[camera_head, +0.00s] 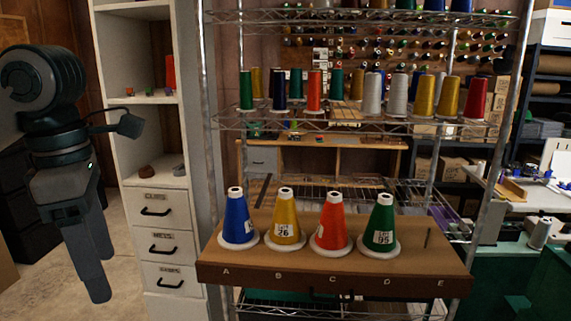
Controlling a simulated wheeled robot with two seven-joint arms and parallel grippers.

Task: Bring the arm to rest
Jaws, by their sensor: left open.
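My left arm comes in at the left of the head view and hangs down, with its left gripper (96,277) pointing at the floor. The gripper is empty and clear of the shelf and the white cabinet. My right gripper is not in view.
A wooden board (330,284) lettered A to E holds a blue cone (237,219), a yellow cone (285,220), a red cone (332,224) and a green cone (380,226). A white drawer cabinet (159,240) stands right of my arm.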

